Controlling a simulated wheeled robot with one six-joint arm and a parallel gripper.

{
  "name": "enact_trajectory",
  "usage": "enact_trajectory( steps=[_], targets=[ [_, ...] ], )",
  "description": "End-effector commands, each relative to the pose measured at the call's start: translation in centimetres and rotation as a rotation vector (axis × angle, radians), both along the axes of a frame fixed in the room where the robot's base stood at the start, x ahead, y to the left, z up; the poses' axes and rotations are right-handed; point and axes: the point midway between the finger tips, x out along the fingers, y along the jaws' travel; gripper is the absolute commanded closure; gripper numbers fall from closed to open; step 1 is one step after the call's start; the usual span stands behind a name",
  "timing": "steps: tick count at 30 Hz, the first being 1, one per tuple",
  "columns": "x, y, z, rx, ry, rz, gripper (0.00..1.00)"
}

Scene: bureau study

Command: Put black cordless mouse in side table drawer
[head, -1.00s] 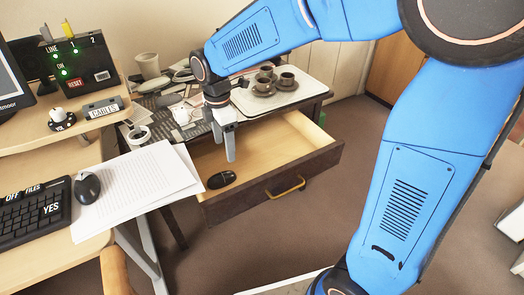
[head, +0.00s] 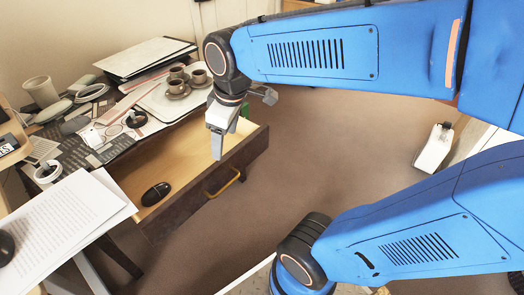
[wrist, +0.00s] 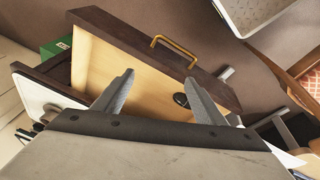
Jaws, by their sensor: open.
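The black cordless mouse (head: 156,194) lies on the light wooden floor of the open side table drawer (head: 180,158), toward the drawer's left front. In the wrist view the mouse (wrist: 181,99) shows beside the right finger. My gripper (head: 217,148) is above the drawer, to the right of the mouse and apart from it. Its two fingers (wrist: 160,95) are spread with nothing between them. The drawer is pulled out and has a brass handle (head: 224,183) on its dark front.
The side table top holds cups on a white tray (head: 160,107), stacked papers (head: 145,56), a tape roll (head: 47,172) and other clutter. A desk with paper sheets (head: 70,222) stands at the left. Bare carpet (head: 330,160) lies right of the drawer.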

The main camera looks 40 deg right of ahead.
Motion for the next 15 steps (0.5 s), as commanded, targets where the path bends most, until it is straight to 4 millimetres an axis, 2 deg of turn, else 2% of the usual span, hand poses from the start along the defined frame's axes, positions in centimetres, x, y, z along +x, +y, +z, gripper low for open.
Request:
enact_trajectory(
  steps=[3, 9, 15],
  targets=[
    [-2.7, -2.1, 0.0, 0.044, -0.04, -0.18, 0.35],
    [-6.5, -4.4, -0.6, 0.119, -0.096, -0.45, 0.35],
    [-8.5, -5.4, -1.2, 0.163, -0.125, -0.595, 0.35]
  ],
)
